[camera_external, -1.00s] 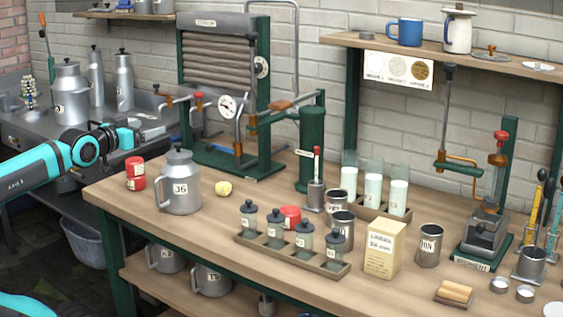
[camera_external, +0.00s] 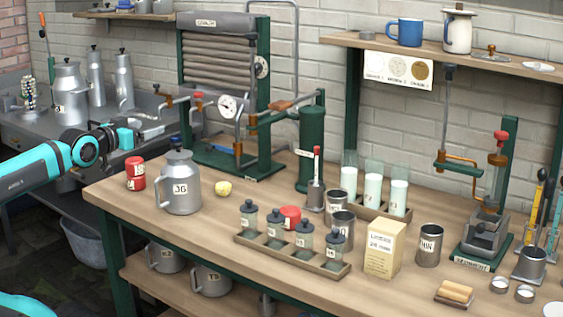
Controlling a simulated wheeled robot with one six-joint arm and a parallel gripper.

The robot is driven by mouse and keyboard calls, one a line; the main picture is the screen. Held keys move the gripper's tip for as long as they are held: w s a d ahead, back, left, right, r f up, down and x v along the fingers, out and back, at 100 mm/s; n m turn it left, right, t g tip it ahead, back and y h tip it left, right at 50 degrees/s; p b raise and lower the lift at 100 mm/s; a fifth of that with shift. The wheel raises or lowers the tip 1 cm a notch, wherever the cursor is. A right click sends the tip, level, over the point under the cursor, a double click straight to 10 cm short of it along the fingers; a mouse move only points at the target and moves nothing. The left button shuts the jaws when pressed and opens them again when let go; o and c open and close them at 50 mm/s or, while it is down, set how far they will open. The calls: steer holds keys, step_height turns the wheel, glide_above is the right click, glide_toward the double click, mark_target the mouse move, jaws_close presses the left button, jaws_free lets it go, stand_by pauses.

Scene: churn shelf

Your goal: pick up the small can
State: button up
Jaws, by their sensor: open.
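Several metal cans are in view, and I cannot tell which one the task calls the small can. A grey lidded can marked 36 (camera_external: 181,186) stands upright on the wooden bench at the left. A red can with a white label (camera_external: 135,173) stands to its left. Open metal cans stand at the middle (camera_external: 342,228) and right (camera_external: 429,245) of the bench. My gripper (camera_external: 158,131) is above and left of the lidded can in the picture, over the bench's far left side, open and apart from these cans. Its fingers show small.
A yellow lump (camera_external: 223,189) lies right of the lidded can. A wooden rack (camera_external: 290,256) of lidded jars and a cream carton (camera_external: 384,250) stand in front. The green-framed press (camera_external: 265,100) stands behind. Taller churns (camera_external: 68,92) stand on the left counter.

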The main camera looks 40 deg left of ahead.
steer(key=w+d+r+n+g+h, duration=0.25)
steer(key=w+d+g, duration=0.65)
steer(key=w+d, duration=0.95)
steer(key=n+g+y, duration=0.2)
steer(key=n+g, duration=0.2)
steer(key=g, duration=0.4)
glide_above(343, 223)
steer(key=w+a, duration=0.1)
steer(key=w, duration=0.2)
step_height(343, 223, down, 8)
steer(key=r, duration=0.1)
steer(key=shift+y, duration=0.25)
steer(key=shift+s+a+f, duration=0.1)
steer(key=shift+s+f, duration=0.05)
steer(key=shift+f, duration=4.35)
steer(key=shift+s+a+f, duration=0.1)
steer(key=shift+f, duration=4.4)
steer(key=shift+c, duration=0.5)
